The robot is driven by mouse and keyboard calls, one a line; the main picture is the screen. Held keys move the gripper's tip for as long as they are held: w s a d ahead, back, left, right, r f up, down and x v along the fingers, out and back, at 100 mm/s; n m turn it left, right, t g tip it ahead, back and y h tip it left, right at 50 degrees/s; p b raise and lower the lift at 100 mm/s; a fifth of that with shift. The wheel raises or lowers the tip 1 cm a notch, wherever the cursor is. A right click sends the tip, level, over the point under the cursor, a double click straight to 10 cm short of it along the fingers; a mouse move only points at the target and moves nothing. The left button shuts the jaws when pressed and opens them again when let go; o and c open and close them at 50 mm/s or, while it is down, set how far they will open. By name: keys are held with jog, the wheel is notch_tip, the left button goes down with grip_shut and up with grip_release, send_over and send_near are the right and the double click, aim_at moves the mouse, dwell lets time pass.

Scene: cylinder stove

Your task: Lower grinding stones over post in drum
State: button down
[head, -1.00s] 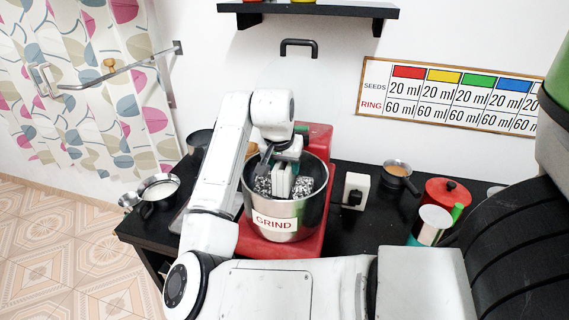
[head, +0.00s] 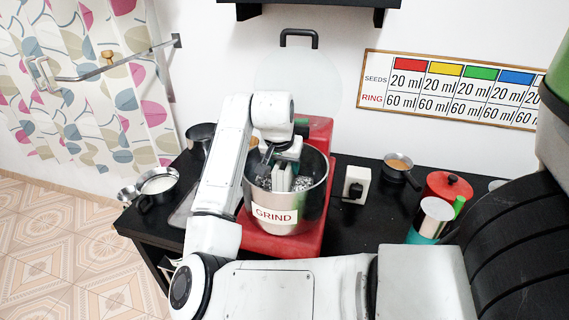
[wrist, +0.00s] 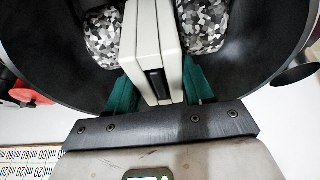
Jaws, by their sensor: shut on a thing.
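The steel drum (head: 313,199) with the GRIND label stands on the red base (head: 318,222). The black-and-white speckled grinding stones (head: 300,184) are inside the drum, below its rim. In the wrist view, one speckled stone (wrist: 101,38) is left of the pale holder (wrist: 158,45) and another stone (wrist: 204,22) is right of it. My gripper (head: 284,166) reaches down into the drum mouth. Its green fingers are shut on the pale holder between the stones. The post is hidden, so I cannot tell whether the stones are around it.
A white switch box (head: 356,184) stands right of the drum. A pan of brown contents (head: 399,167), a red lidded pot (head: 448,187) and a steel-and-green cup (head: 432,219) are farther right. Small pans (head: 158,187) are at the left. A measure chart (head: 452,90) hangs on the wall.

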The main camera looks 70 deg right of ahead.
jog(key=shift+f+b, duration=0.55)
jog(key=shift+f, duration=0.4)
jog(key=c, duration=0.7)
grip_release()
jog(key=o, duration=0.3)
jog(key=shift+f, duration=0.1)
jog(key=shift+o, duration=0.2)
jog(key=shift+f, duration=0.15)
jog(key=shift+r, duration=0.2)
jog(key=shift+r+p, duration=4.7)
jog(key=shift+r, duration=0.25)
